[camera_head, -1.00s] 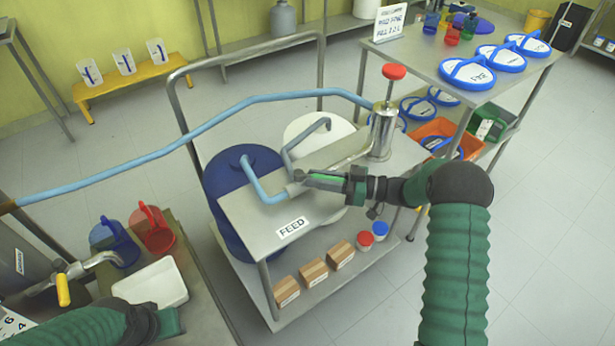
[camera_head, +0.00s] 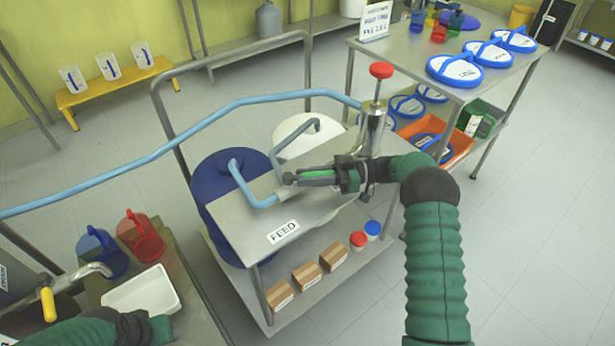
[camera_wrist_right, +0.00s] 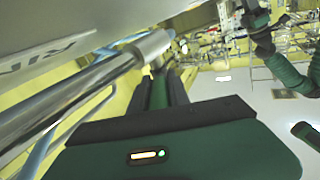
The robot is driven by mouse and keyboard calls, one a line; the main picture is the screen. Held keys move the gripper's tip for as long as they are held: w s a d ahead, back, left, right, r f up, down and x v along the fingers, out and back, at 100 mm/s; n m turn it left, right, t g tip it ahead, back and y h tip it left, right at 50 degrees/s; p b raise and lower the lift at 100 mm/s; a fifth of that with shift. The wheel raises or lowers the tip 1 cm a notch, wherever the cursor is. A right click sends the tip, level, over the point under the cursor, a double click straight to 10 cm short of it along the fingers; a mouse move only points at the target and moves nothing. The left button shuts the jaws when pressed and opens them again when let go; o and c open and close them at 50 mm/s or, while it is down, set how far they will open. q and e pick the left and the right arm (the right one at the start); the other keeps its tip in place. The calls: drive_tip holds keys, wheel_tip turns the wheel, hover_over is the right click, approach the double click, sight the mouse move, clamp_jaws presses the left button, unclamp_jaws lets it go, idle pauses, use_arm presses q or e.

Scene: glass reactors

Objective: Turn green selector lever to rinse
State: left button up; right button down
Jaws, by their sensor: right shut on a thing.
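The green selector lever (camera_head: 318,174) lies at the metal valve pipe above the steel cart top (camera_head: 245,210), left of the steel cylinder with the red knob (camera_head: 381,70). My right gripper (camera_head: 290,180) is shut on the lever, with its fingers along both sides. In the right wrist view the green lever (camera_wrist_right: 158,92) shows between the dark fingers, beside a steel pipe end (camera_wrist_right: 150,45). Part of the lever is hidden by the fingers. My left gripper (camera_head: 160,327) is at the bottom left; its fingers are not clearly visible.
A blue hose (camera_head: 200,125) crosses to the cylinder. A white tray (camera_head: 143,290) is at lower left. Floor at right is clear.

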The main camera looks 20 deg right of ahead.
drive_tip(key=c, duration=1.2)
unclamp_jaws()
drive_tip(key=shift+w+d, duration=0.1)
drive_tip(key=shift+d, duration=0.05)
drive_tip(key=shift+c, duration=0.2)
drive_tip(key=v, duration=1.6)
drive_tip(key=shift+f+p, duration=0.2)
drive_tip(key=shift+p, duration=0.1)
drive_tip(key=shift+d+r, duration=0.1)
drive_tip(key=shift+d, duration=0.35)
